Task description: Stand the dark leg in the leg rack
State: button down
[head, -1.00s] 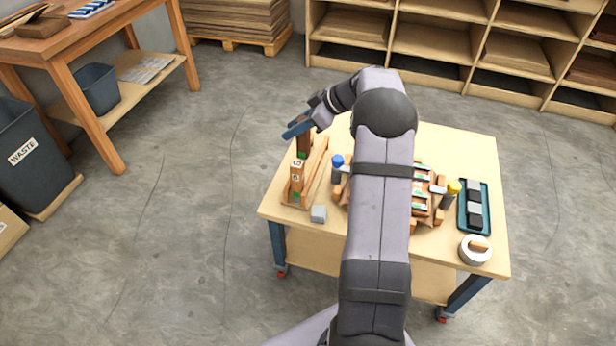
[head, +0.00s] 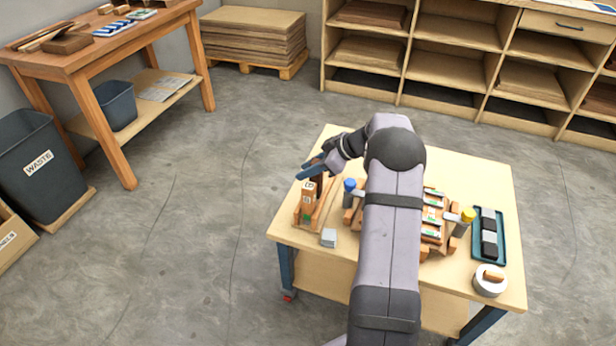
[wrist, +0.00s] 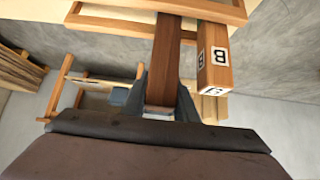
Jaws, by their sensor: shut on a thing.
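My gripper (head: 312,170) is shut on the dark leg (head: 319,187), at the back left of the table. In the wrist view, the fingers (wrist: 161,100) sit on both sides of the dark brown leg (wrist: 167,55). The leg looks upright, its far end at the wooden leg rack (wrist: 110,24). I cannot tell whether it rests on the rack's base. The rack (head: 328,205) stands at the left of the table. A lighter leg marked B (head: 308,203) stands in it, close beside the dark one; it also shows in the wrist view (wrist: 216,55).
A grey block (head: 328,238) lies in front of the rack. A blue-capped bottle (head: 349,192), a wooden fixture with clamped strips (head: 434,216) and a yellow-capped bottle (head: 464,222) are to the right. A teal tray (head: 503,237) and a tape roll (head: 490,281) sit farther right.

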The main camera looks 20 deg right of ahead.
jog(key=shift+f, duration=1.35)
jog(key=c, duration=1.4)
grip_release()
jog(key=shift+f, duration=0.15)
jog(key=shift+d+r, duration=0.1)
jog(key=shift+r, duration=0.15)
jog(key=p+v, duration=0.1)
jog(key=v, duration=1)
jog(key=shift+s+r, duration=0.25)
jog(key=shift+r, duration=0.05)
jog(key=shift+w+d, duration=0.1)
